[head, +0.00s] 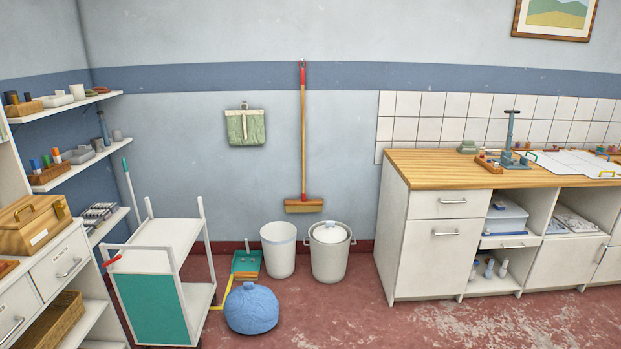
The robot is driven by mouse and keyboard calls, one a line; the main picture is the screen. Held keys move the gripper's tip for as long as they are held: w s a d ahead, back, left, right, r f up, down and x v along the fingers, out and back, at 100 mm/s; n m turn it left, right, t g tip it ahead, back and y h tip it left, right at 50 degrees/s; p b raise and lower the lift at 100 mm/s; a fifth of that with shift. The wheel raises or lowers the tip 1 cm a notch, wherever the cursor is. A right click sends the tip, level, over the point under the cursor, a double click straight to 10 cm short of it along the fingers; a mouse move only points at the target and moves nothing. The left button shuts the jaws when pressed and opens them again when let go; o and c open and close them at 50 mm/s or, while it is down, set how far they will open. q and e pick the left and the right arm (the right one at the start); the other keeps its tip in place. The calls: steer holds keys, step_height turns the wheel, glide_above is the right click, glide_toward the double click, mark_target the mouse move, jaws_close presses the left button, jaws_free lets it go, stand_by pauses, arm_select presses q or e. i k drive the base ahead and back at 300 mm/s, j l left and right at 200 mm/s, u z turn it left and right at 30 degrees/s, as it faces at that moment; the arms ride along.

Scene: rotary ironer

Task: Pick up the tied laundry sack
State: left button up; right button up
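A blue tied sack (251,309) rests on the red floor near the bottom middle of the head view. It is round and bulging, with a gathered knot on top. It stands just right of the white trolley and in front of the bins. Neither of my grippers shows in the head view.
A white trolley (167,245) with a teal panel stands left of the sack. A white bin (279,249) and a lidded bucket (329,251) stand behind it, beside a green dustpan (246,263). A wood-topped counter (440,170) is at right. Floor right of the sack is clear.

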mark_target(250, 309)
steer(key=i, duration=1.7)
